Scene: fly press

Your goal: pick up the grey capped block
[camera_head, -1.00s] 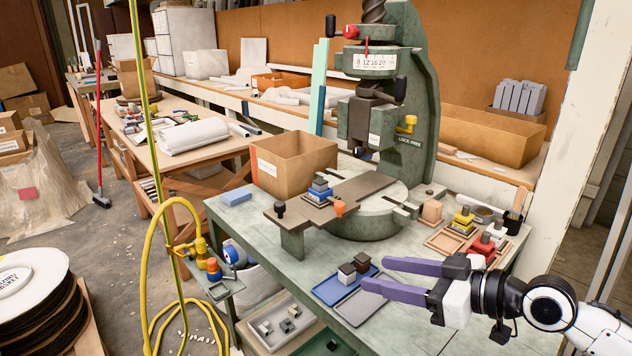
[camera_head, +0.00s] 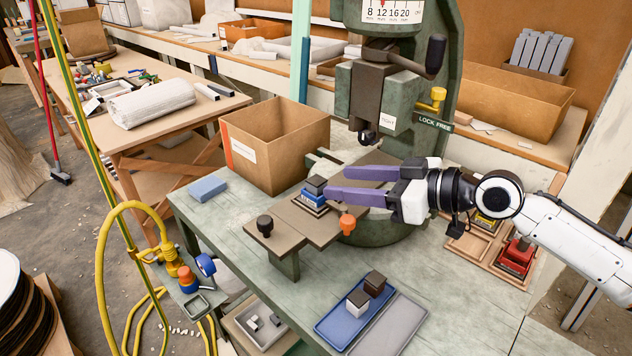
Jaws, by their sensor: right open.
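A block with a dark grey cap (camera_head: 315,186) over white and blue layers stands upright on the press's brown plate (camera_head: 290,213). My right gripper (camera_head: 337,183) is open. Its two purple fingers point left, with their tips close to the block's right side. I cannot tell whether they touch it or reach around it; nothing is visibly held. A white block with a dark cap (camera_head: 357,302) and a dark brown block (camera_head: 375,284) stand on the blue tray (camera_head: 332,322) on the bench. My left gripper is not in view.
The press head (camera_head: 380,95) hangs above and behind my fingers. A cardboard box (camera_head: 272,150) stands behind the plate.

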